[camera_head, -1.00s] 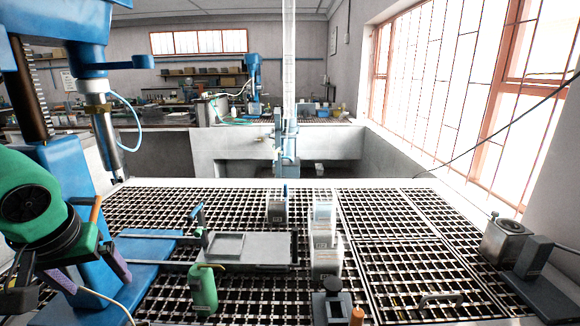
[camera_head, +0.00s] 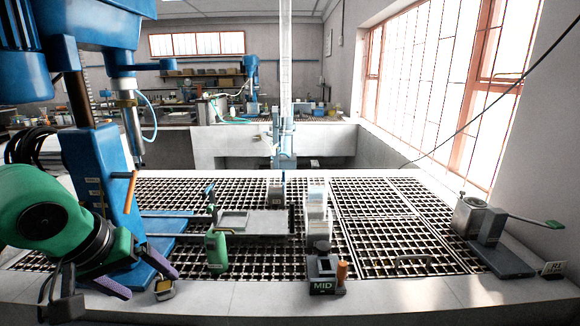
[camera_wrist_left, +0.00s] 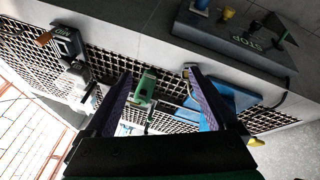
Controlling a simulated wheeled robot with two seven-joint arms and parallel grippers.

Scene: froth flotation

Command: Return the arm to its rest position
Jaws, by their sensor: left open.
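My left arm comes in from the left in the head view, with a green wrist. Its gripper (camera_head: 154,286) is open, with two purple-padded fingers spread apart and nothing between them. It hangs at the front left of the bench, in front of the base of the blue flotation machine (camera_head: 98,165). In the left wrist view the open fingers (camera_wrist_left: 160,72) frame a green bottle (camera_wrist_left: 146,84), which stands beyond the tips. The bottle also shows in the head view (camera_head: 216,254), upright on the grating. My right gripper is not in view.
A grey tray (camera_head: 262,222) and white containers (camera_head: 317,205) stand mid-bench. A block marked MID (camera_head: 323,287) is at the front edge. A metal pot (camera_head: 470,214) stands at right. Grating at right is mostly clear.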

